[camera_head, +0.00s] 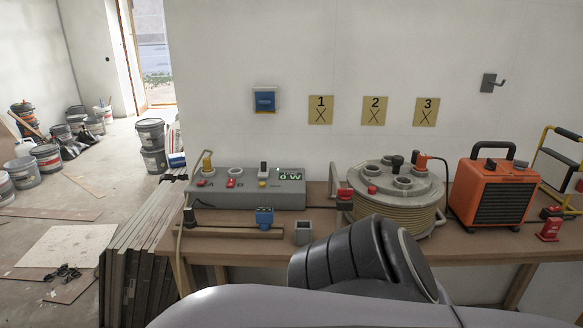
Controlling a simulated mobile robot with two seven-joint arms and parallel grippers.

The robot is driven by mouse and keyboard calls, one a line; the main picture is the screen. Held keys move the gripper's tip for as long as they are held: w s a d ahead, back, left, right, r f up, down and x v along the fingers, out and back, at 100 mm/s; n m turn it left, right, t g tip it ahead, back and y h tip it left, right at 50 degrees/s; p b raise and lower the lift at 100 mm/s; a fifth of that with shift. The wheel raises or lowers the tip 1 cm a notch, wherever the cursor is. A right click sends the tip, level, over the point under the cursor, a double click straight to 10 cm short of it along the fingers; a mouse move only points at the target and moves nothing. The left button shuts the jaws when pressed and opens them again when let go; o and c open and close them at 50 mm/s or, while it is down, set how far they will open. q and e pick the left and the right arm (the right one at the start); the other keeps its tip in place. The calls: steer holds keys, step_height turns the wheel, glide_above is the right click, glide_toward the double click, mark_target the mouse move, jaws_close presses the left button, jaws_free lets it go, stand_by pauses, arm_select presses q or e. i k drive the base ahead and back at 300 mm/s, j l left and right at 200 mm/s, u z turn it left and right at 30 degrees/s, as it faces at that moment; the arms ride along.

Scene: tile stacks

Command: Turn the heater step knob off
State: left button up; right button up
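An orange heater (467,192) with a black handle and a dark front grille stands on the right part of the workbench. A small dark knob-like part (490,163) shows on its upper face, too small to read its setting. An orange plug (421,161) with a dark cable sits on top of the cable reel (395,217), beside the heater. Neither of my grippers is in view. A grey and black link of my own arm fills the bottom middle, in front of the bench.

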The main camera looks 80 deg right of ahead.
mark_target(491, 165)
steer(key=z, duration=3.8)
steer(key=i+j, duration=0.15)
steer(key=j, duration=0.15)
steer(key=i+j, duration=0.1)
steer(key=j, duration=0.25)
steer(key=i+j+z, duration=0.1)
steer(key=j, duration=0.2)
